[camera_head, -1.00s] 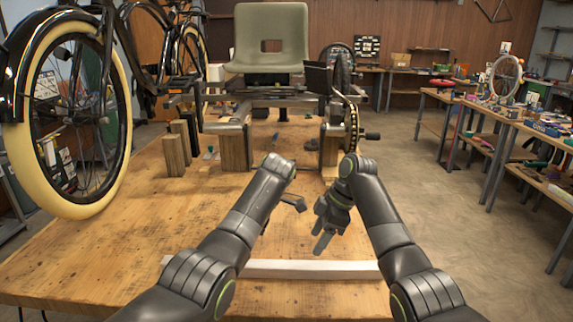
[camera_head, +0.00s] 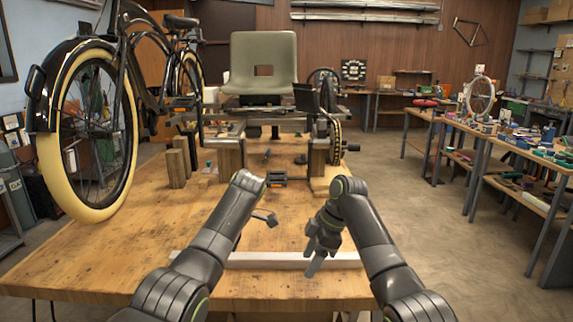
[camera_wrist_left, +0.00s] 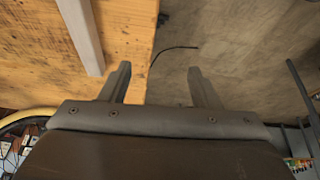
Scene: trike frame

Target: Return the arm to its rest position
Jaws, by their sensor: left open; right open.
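My left arm comes in from the left in the head view and bends at the elbow (camera_head: 245,185). Its gripper is mostly hidden there; a small dark part (camera_head: 266,218) shows just right of the forearm. In the left wrist view my left gripper (camera_wrist_left: 160,82) has its two fingers wide apart with nothing between them, over the table's edge and the floor. My right gripper (camera_head: 317,262) hangs fingers down near the white bar (camera_head: 300,261) on the wooden table (camera_head: 120,255). It is open, and I see nothing held in it. The bar also shows in the left wrist view (camera_wrist_left: 82,35).
The trike frame (camera_head: 335,130) with its grey-green seat (camera_head: 263,62) stands on wooden blocks at the table's back. A bicycle wheel (camera_head: 90,130) with a cream tire is at the left. Benches with parts (camera_head: 500,150) line the right; the floor (camera_head: 430,220) between is clear.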

